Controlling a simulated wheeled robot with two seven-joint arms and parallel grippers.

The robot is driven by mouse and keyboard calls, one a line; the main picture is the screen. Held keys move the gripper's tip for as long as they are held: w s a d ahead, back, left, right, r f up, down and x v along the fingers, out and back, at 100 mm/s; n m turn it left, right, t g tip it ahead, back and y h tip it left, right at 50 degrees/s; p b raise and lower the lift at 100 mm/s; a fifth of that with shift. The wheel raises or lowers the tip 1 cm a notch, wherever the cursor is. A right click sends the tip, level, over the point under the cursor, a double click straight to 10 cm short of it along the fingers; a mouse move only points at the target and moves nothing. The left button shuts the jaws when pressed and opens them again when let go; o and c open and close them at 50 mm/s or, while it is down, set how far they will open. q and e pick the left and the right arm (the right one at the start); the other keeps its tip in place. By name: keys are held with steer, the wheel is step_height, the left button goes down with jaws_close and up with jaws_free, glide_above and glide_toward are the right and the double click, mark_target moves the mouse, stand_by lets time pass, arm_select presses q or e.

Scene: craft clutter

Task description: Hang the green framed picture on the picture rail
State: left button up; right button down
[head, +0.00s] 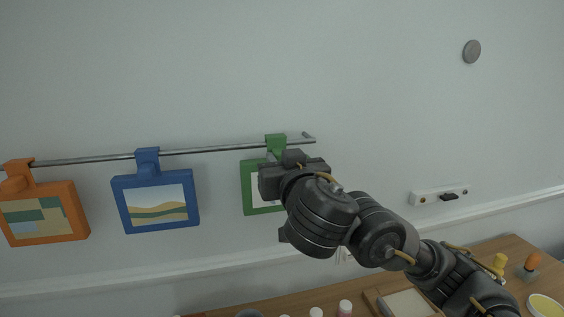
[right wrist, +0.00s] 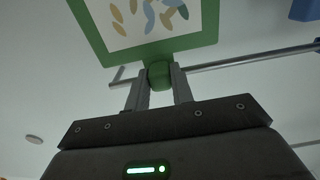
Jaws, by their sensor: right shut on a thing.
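The green framed picture (head: 249,190) is at the right part of the picture rail (head: 215,150), partly hidden behind my right gripper (head: 274,163). Its green hook (head: 276,141) overlaps the rail; I cannot tell whether it rests on it. In the right wrist view the green frame (right wrist: 185,43) shows a white sheet with coloured leaf shapes. My right gripper (right wrist: 160,76) is shut on the green knob at the frame's edge there. The rail also shows in that view (right wrist: 250,56). My left gripper is not in view.
A blue framed picture (head: 123,205) and an orange framed picture (head: 82,220) hang on the rail to the left. A small white wall strip (head: 431,198) is at right. Below, a wooden table (head: 482,265) holds bottles and a tray (head: 407,303).

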steer(key=c, duration=1.1)
jaws_free()
steer(key=shift+w, duration=0.1)
steer(key=shift+f, duration=0.1)
